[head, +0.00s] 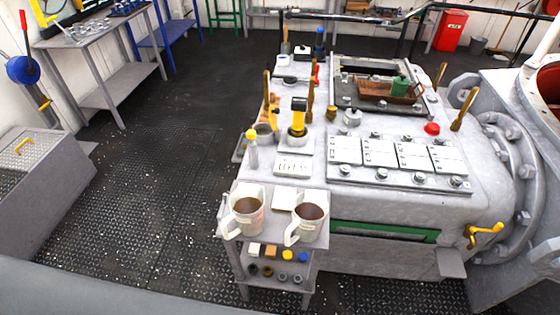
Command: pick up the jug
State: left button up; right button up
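No single thing is clearly a jug. Two pale mug-like vessels with handles and brown liquid stand upright on the small shelf stand at the front: the left vessel (246,217) and the right vessel (308,221). They are apart, both with handles toward the left. A small green can-like thing (400,87) sits at the brown tray (376,92) on top of the grey machine; I cannot tell if it is a jug. Neither of my grippers is in view.
The grey machine (455,203) fills the right, with bolted plates and upright levers on top. A yellow crank (485,233) sticks out at its front. A grey box (45,195) stands at the left. The dark deck (150,200) between is clear.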

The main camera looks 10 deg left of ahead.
aim_at(309, 209)
jog(key=j+z, duration=0.25)
jog(key=j, duration=0.95)
jog(key=j+z, duration=0.25)
jog(key=j, duration=0.95)
